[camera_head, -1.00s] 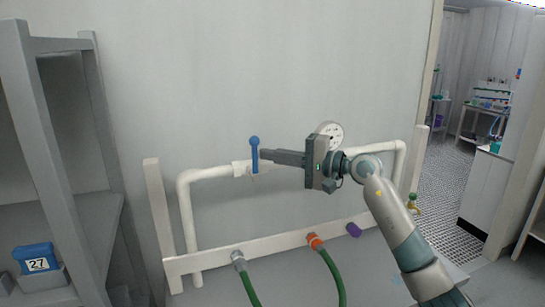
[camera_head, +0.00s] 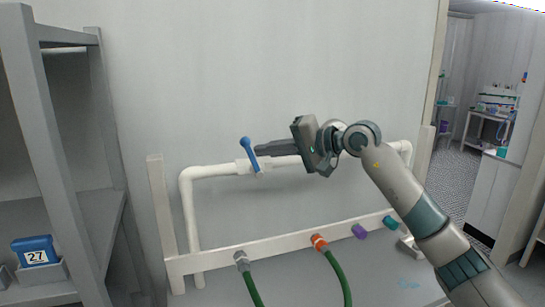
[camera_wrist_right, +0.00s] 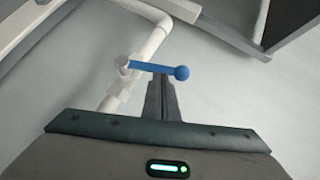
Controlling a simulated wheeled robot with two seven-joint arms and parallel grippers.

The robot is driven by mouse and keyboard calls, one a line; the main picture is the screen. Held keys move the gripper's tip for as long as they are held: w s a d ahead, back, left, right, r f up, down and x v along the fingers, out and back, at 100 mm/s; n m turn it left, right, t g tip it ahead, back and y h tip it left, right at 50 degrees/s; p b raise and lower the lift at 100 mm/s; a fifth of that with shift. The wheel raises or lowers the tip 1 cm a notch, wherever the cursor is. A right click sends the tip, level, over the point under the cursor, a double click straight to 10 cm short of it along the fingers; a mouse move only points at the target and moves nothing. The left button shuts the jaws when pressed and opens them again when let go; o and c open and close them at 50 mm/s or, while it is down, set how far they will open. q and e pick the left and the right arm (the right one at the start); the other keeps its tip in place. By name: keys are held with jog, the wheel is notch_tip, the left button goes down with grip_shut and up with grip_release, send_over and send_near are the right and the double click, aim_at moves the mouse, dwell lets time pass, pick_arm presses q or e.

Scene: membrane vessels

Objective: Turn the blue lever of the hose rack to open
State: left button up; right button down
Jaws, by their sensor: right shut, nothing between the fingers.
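The blue lever (camera_head: 250,154) sits on the valve of the white pipe (camera_head: 213,171) of the hose rack (camera_head: 285,244). It stands nearly upright, its ball end up and tilted a little to the left. My right gripper (camera_head: 259,151) is shut and empty, with its fingertips right beside the lever on its right side. In the right wrist view the lever (camera_wrist_right: 155,67) lies across just beyond the tips of the shut fingers (camera_wrist_right: 161,76). I cannot tell whether they touch. My left gripper is not in view.
Two green hoses (camera_head: 341,281) hang from the rack's lower rail, which also carries a purple cap (camera_head: 359,231) and a teal cap (camera_head: 390,222). A grey shelf with a blue box (camera_head: 35,251) stands at the left. A doorway is at the right.

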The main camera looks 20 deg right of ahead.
aim_at(249, 153)
jog(key=a+n+h+b, duration=0.1)
jog(key=a+h, duration=0.1)
jog(key=a+n+g+h, duration=0.1)
jog(key=a+n+h, duration=0.1)
jog(key=shift+a+f+h+b, duration=0.2)
jog(key=shift+h+b, duration=0.1)
jog(key=shift+b, duration=0.1)
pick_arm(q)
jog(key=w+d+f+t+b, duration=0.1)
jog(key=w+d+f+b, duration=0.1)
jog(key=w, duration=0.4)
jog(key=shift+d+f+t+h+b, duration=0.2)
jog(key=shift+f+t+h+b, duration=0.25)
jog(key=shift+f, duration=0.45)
pick_arm(e)
jog(key=shift+s+a+f+n+h, duration=0.1)
jog(key=shift+a+f+n+h, duration=0.65)
jog(key=shift+h, duration=0.4)
jog(key=shift+a+f+n+h, duration=0.55)
jog(key=shift+a+f+h, duration=0.4)
jog(key=shift+h, duration=0.2)
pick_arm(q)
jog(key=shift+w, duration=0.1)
pick_arm(e)
jog(key=shift+r, duration=0.1)
